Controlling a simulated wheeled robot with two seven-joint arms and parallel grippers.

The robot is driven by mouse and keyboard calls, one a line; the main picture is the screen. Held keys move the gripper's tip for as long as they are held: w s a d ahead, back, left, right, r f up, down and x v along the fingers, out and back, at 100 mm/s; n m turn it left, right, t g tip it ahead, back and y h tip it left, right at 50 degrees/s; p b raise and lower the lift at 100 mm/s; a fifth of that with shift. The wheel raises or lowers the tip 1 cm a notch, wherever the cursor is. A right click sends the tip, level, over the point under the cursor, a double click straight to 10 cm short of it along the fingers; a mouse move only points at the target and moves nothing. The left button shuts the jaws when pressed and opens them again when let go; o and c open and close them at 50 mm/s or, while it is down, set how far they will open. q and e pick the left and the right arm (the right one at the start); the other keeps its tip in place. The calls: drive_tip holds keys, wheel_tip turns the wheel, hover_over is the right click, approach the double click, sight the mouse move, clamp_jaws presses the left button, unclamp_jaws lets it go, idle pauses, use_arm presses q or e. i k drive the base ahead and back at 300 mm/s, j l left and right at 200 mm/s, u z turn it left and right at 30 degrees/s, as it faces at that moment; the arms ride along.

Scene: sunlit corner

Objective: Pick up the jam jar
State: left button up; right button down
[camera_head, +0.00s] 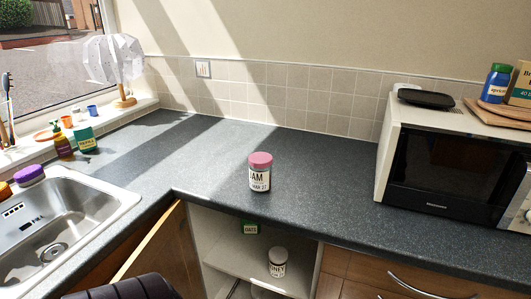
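The jam jar (260,178) stands upright on the dark speckled countertop (225,155), near its front edge and above the open cabinet. It has a pink lid and a white label with "JAM" partly readable. Nothing touches it, and its whole front side shows. Neither of my grippers can be made out in the head view.
A sink (60,225) is at left, a microwave (450,165) at right. The counter around the jam jar is clear.

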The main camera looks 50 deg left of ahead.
sight(260, 179)
drive_tip(key=u, duration=1.7)
drive_tip(key=i+u, duration=0.4)
drive_tip(key=k+j, duration=0.05)
drive_tip(key=k, duration=0.05)
